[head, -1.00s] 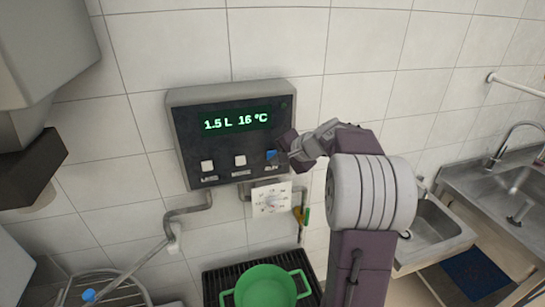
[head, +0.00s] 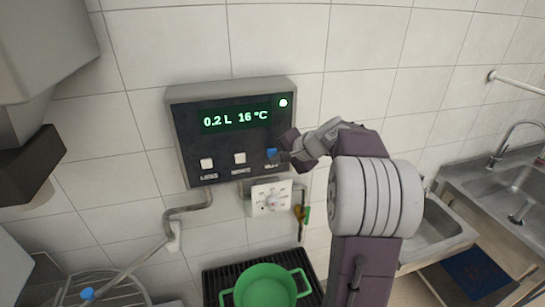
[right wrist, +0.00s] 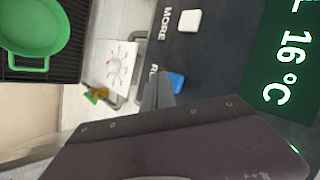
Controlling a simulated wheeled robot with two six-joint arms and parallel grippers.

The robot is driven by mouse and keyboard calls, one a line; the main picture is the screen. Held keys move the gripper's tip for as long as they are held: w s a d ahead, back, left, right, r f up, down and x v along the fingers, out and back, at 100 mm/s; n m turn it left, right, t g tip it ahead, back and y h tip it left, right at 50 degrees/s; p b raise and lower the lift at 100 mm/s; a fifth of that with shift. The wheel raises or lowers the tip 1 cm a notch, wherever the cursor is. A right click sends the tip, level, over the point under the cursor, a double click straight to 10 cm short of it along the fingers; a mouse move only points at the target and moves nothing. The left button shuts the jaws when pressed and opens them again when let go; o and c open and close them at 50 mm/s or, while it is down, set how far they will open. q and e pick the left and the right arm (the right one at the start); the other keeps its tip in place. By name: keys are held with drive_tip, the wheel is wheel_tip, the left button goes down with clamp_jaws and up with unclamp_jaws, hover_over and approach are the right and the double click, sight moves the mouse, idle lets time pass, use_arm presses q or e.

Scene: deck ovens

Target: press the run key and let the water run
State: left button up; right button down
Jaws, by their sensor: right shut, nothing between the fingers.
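The dark control box (head: 190,133) on the tiled wall has a green display (head: 236,119) reading 0.2 L and 16 °C. A round lamp (head: 283,103) at its upper right is lit white. Two white keys (head: 207,164) (head: 240,158) and the blue run key (head: 271,153) sit below the display. The blue key also shows in the right wrist view (right wrist: 177,83). My right gripper (head: 285,156) is shut and empty, its tips right at the blue key; I cannot tell whether they touch it. My left gripper is out of view.
A white dial (head: 271,198) is under the box. A green pot (head: 264,290) stands on a black grate (head: 213,283). Steel sinks (head: 428,235) are at the right.

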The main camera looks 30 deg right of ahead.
drive_tip(key=shift+s+a, duration=0.1)
drive_tip(key=shift+s, duration=0.1)
drive_tip(key=s+b, duration=0.1)
drive_tip(key=s, duration=0.1)
drive_tip(key=s+a+b, duration=0.1)
drive_tip(key=s, duration=0.1)
drive_tip(key=shift+s+a, duration=0.1)
drive_tip(key=shift+s, duration=0.3)
idle(0.6)
